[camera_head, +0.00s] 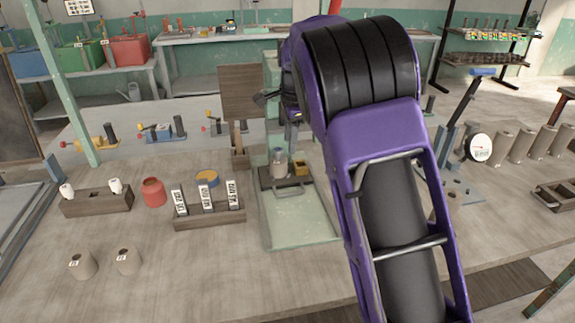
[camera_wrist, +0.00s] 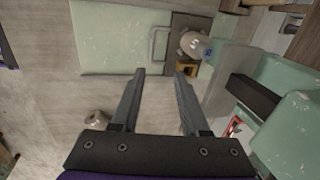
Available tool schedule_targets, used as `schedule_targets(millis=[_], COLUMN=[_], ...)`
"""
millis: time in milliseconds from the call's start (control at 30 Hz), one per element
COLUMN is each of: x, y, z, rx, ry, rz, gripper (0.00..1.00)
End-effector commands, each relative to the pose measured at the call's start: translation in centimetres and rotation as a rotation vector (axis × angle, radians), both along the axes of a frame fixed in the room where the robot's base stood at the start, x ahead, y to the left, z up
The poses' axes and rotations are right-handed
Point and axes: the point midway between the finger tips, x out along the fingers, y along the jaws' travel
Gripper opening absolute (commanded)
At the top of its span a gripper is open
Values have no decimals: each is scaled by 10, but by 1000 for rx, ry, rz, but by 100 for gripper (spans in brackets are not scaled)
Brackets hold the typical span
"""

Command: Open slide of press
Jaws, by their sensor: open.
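The press (camera_head: 272,75) is pale green, with a pale green bed (camera_head: 305,222) in front of it. Its slide (camera_head: 268,183) is a dark plate at the back of the bed, bearing a grey cup (camera_head: 278,163) and a yellow block (camera_head: 299,168). A metal loop handle (camera_head: 289,189) sticks out from its front edge. In the wrist view the handle (camera_wrist: 153,45) lies beyond the fingertips, apart from them. My gripper (camera_wrist: 160,73) is open and empty, over the bed. In the head view my arm hides part of the press.
Left of the bed stand a holder with labelled blocks (camera_head: 210,218), a red jar (camera_head: 153,192) and a wooden rack (camera_head: 97,203). Two grey cylinders (camera_head: 83,265) (camera_head: 127,261) are at the front left. A gauge stand (camera_head: 477,148) is at the right. The front table middle is clear.

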Motion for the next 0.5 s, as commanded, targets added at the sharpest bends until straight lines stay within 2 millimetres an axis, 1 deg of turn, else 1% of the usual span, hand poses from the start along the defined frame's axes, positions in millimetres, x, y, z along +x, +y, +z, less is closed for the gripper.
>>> schedule_targets(millis=[33, 133, 267, 367, 500], x=[-1, -3, -2, 1, 6], y=[-7, -12, -12, -11, -10], z=[-10, -22, -35, -52, -82], rx=[-10, -19, -21, -21, -20], ry=[26, 49, 52, 53, 53], rz=[-12, -22, -22, -22, -22], gripper=[45, 45, 45, 45, 45])
